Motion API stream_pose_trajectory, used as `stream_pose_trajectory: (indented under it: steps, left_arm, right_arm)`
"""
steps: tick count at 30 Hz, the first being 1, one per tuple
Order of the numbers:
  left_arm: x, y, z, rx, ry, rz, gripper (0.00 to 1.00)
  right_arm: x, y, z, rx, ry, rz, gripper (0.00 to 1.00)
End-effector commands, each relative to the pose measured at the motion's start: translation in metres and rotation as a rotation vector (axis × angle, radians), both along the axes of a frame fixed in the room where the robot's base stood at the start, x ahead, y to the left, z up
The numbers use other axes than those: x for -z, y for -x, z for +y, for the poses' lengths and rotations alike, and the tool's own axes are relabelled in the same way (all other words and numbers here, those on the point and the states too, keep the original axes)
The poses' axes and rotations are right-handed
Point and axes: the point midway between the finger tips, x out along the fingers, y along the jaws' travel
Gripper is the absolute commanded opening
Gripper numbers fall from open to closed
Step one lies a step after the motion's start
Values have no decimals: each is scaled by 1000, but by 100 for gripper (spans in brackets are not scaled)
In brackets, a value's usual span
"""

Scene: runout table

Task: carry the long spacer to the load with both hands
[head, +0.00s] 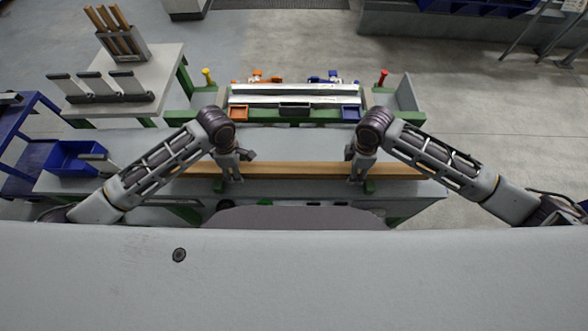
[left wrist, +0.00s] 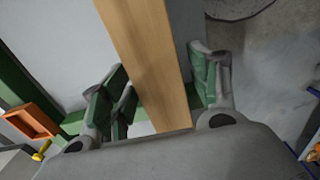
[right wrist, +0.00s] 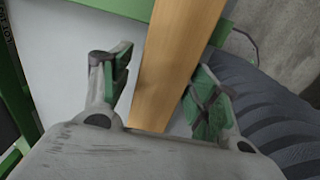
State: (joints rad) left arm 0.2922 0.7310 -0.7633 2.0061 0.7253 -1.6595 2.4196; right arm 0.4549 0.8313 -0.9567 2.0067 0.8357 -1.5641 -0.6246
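The long spacer, a light wooden bar (head: 290,169), lies crosswise on the near grey table in the head view. My left gripper (head: 232,178) is over its left part and my right gripper (head: 361,183) over its right part. In the left wrist view the bar (left wrist: 150,62) runs between two spread fingers, with a clear gap on the left. In the right wrist view the bar (right wrist: 172,62) also runs between spread fingers, with gaps beside it. The load may be the long silver pieces (head: 295,94) on the green-framed stand behind; I cannot tell for sure.
An orange bin (head: 239,113) and a blue bin (head: 350,114) sit at the stand's front. A side table (head: 150,75) at the left carries a rack and a holder of wooden sticks. A blue crate (head: 75,157) is at far left. Floor at the right is clear.

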Motion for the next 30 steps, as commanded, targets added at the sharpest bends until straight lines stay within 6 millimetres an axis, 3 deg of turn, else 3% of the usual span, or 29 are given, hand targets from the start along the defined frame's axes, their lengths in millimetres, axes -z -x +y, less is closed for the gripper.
stream_pose_trajectory:
  steps: [1,13,30]
  left_arm:
    - [0,0,0,0,0,0,50]
    - [0,0,0,0,0,0,0]
    - [-2,-1,0,0,1,-2,0]
  right_arm:
    - [0,0,0,0,0,0,50]
    - [0,0,0,0,0,0,0]
    - [-2,-1,0,0,0,-2,0]
